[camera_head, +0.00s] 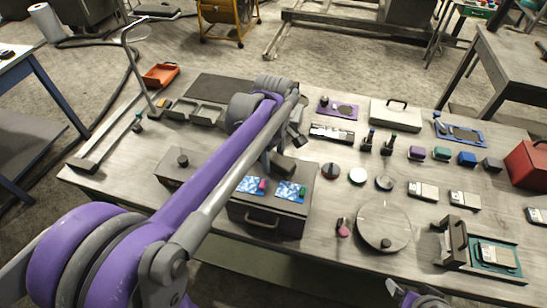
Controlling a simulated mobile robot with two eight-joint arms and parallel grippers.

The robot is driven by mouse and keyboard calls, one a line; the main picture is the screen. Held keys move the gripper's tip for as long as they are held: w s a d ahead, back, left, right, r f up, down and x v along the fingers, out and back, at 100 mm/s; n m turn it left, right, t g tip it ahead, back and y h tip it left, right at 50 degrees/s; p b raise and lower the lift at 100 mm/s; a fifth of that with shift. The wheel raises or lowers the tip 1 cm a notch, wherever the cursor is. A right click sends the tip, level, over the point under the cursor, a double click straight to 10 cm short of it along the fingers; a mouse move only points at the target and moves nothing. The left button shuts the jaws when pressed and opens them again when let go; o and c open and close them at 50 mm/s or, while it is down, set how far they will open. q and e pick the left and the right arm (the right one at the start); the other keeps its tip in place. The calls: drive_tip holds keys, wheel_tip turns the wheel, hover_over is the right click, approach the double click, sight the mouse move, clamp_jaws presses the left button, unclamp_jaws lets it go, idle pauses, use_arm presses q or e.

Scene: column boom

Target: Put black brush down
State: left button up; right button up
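My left gripper (272,158) points down over the grey drawer box (268,215), mostly hidden behind my purple arm. A dark block (284,164), which looks like the black brush, is right at its fingertips, over the back of the box top. I cannot tell whether the fingers grip it or whether it touches the box. Two blue patterned tiles lie on the box top, one with a pink piece (262,185) and one with a green piece. A small purple and grey part of my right arm (420,298) shows at the bottom edge; its fingers are not clear.
A round grey disc (383,228) and a pink-ended tool (343,228) lie right of the box. Dark upright pieces (368,140), small coloured blocks (417,153) and a red box (527,165) stand farther right. An orange tray (160,75) is at back left. Bare tabletop shows between them.

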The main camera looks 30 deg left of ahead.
sight(273, 156)
use_arm(q)
drive_tip(key=shift+o, duration=0.8)
drive_tip(key=shift+r, duration=0.25)
wheel_tip(273, 156, up, 12)
drive_tip(key=p, duration=0.1)
drive_tip(key=shift+f, duration=0.1)
